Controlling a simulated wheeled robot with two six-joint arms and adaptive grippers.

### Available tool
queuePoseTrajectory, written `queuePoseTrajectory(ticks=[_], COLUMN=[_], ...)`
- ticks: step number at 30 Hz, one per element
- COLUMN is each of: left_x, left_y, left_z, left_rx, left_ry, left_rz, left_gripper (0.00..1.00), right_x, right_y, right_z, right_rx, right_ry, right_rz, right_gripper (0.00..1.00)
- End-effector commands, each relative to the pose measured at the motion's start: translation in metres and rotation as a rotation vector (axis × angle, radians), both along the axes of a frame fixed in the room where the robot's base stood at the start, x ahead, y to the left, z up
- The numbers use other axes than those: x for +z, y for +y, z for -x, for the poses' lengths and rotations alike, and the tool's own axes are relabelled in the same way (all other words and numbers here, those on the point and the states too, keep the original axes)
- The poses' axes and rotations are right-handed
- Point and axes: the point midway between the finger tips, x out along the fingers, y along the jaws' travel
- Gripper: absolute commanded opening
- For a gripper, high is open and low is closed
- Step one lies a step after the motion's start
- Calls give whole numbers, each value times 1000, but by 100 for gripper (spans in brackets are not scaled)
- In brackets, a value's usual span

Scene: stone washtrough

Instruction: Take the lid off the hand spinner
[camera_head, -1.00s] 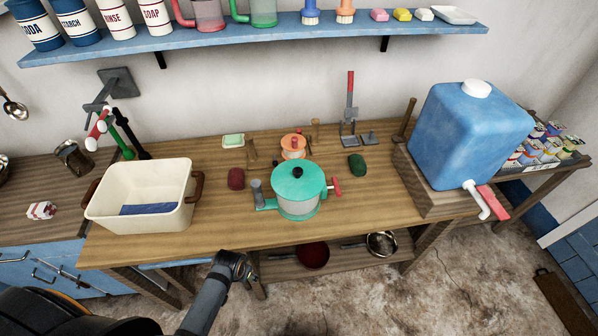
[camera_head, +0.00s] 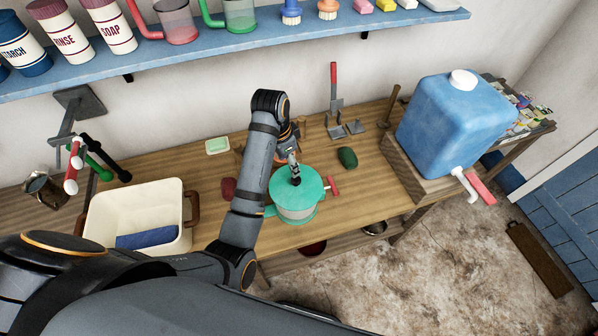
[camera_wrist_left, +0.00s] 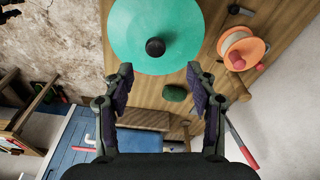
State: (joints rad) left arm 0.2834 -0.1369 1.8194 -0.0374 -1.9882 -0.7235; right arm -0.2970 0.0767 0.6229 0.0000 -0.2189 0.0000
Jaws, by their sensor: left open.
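The hand spinner (camera_head: 297,212) stands on the wooden bench, a round pot with a red-handled crank (camera_head: 333,187) on its right side. Its teal lid (camera_head: 313,183) is on top, with a black knob (camera_head: 296,181) in the middle. My left gripper (camera_head: 294,169) is at the knob in the head view, coming from behind it. In the left wrist view, the left gripper (camera_wrist_left: 160,88) is open and empty. The lid (camera_wrist_left: 184,30) and knob (camera_wrist_left: 155,47) lie just past its fingertips, the knob not between them. My right gripper is not in view.
A cream basin (camera_head: 110,218) with blue cloth stands left. A dark red lump (camera_head: 228,189) and a green lump (camera_head: 347,157) flank the spinner. An orange spool (camera_wrist_left: 240,48) is close to the lid. A blue water container (camera_head: 455,125) stands right.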

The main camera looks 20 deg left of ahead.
Motion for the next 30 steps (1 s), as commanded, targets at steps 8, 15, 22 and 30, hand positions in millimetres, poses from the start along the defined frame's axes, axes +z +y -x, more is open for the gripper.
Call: queuePoseTrajectory(ticks=[8, 15, 22, 30], left_x=[-23, -51, -67, -103], left_y=[-3, -6, -11, -15], left_z=[-1, -6, -7, -12], left_rx=[-6, -4, -4, -3], left_ry=[9, 3, 8, 3], left_rz=[1, -1, 0, -1], left_gripper=[57, 57, 57, 57], right_x=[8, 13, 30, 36], right_y=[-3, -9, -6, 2], right_z=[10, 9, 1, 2], right_rx=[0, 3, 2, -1], right_ry=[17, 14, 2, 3], right_rz=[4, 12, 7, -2], right_gripper=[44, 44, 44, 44])
